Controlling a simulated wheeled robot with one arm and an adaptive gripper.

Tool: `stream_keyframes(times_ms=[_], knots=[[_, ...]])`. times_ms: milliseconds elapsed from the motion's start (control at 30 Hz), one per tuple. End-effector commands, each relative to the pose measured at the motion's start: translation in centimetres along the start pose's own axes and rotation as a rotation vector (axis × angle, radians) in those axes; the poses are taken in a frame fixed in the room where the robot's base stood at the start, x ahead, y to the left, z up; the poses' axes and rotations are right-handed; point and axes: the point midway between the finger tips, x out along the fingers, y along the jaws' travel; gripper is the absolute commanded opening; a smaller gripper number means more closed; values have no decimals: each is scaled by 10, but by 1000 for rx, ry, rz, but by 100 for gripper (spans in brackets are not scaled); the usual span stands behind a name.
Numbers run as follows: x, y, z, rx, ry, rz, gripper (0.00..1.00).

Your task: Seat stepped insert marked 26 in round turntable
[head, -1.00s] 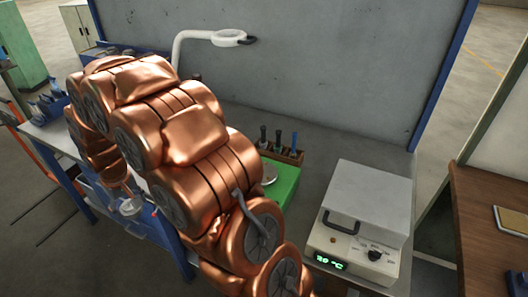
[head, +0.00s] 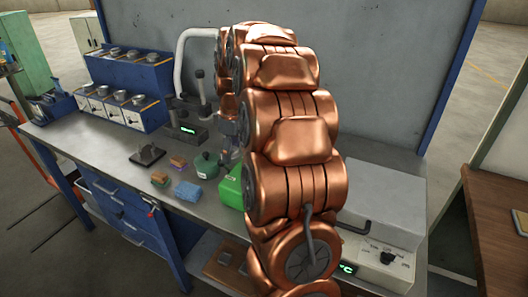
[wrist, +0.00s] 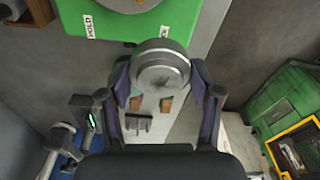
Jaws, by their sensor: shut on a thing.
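In the wrist view my gripper (wrist: 162,72) is shut on a round grey metal piece with a stepped edge, the insert (wrist: 163,64). A dark mark shows on its face, but I cannot read a number. A green plate (wrist: 90,20) with a label reading HOLD lies just beyond the insert. Part of a round grey disc (wrist: 124,4), apparently the turntable, shows on the plate at the top edge of the wrist view. In the head view the green unit (head: 231,187) is mostly hidden behind my arm.
On the bench, blue racks (head: 128,72) with metal cups stand at the back left. A gauge stand (head: 186,132) with a green display is left of my arm. A blue sponge (head: 188,192), green round pot (head: 205,165) and black stand (head: 147,154) lie in front. A heater (head: 383,225) stands right.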

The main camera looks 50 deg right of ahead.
Motion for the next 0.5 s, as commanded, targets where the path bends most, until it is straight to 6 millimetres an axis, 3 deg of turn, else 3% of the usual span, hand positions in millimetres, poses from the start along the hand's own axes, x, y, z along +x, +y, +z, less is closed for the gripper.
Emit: stream_keyframes(times_ms=[33,200,333,500], knots=[[0,9,17,-21,5,0,0],[-15,25,60,-116,16,-8,0],[-22,30,78,-164,23,-11,0],[-25,31,88,-188,26,-17,0]])
